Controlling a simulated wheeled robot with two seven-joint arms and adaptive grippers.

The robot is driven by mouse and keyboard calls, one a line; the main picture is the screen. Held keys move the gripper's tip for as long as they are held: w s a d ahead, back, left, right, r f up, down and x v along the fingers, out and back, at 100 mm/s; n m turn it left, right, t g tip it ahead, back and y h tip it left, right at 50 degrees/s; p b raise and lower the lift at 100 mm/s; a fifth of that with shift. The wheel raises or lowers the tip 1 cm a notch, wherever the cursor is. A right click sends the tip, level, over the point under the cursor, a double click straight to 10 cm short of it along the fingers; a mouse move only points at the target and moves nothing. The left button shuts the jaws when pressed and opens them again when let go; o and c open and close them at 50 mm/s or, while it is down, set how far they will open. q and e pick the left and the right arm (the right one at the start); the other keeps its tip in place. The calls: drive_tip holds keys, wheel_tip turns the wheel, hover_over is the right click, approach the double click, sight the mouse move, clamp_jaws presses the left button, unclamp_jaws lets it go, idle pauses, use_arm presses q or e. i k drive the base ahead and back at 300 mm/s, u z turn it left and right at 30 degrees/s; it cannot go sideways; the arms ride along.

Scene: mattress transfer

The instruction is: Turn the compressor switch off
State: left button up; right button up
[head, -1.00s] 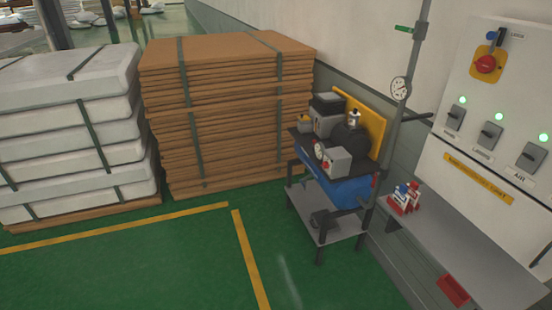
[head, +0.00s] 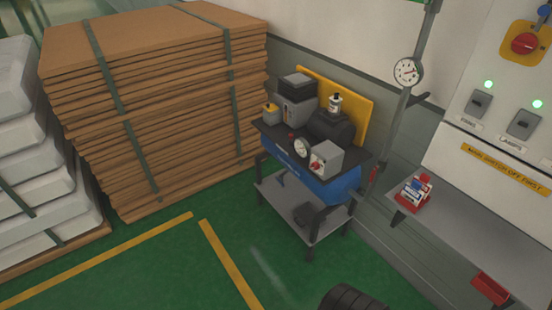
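The compressor stands on a dark cart, with a blue tank (head: 335,187) and a dark motor housing (head: 330,128) on top. A grey switch box (head: 329,157) with a small red knob (head: 317,164) sits at its front right. The knob's setting is too small to read. A round white gauge (head: 301,148) is just left of the box. Neither of my grippers shows in the head view, and nothing touches the switch box.
A tall brown stack (head: 150,100) and pale mattresses (head: 30,150) stand left. A wall panel (head: 500,150) with lever switches, green lamps and a red rotary switch (head: 524,43) is at right, above a grey shelf (head: 455,225). Green floor (head: 150,260) in front is mostly clear.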

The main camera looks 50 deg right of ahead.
sight(316, 167)
drive_tip(key=z, duration=0.35)
drive_tip(key=i, duration=1.15)
drive_tip(key=z, duration=0.7)
